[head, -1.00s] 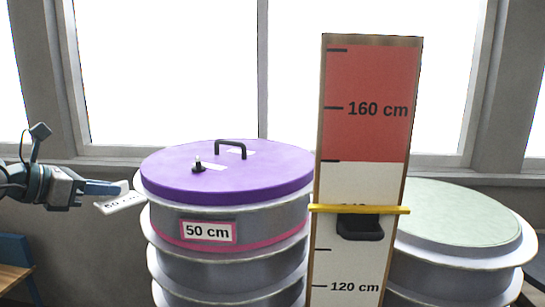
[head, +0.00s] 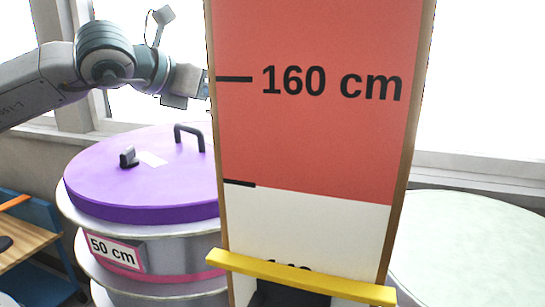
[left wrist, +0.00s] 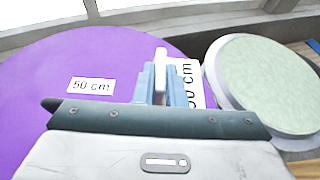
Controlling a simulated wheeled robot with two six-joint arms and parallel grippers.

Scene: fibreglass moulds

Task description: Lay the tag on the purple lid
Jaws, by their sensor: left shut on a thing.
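The purple lid (head: 110,185) lies on a stack of round grey moulds and carries a black handle (head: 190,128), a small dark knob (head: 128,157) and a white label (head: 152,159). In the left wrist view the lid (left wrist: 40,110) fills the left, with a "50 cm" label (left wrist: 91,85) on it. My right gripper is out of view.
A tall height board (head: 310,130) with a yellow bar (head: 300,277) stands close in front, covering the lid's right side. A pale green round mould (head: 460,250) is at the right. A wooden bench (head: 30,255) is at lower left.

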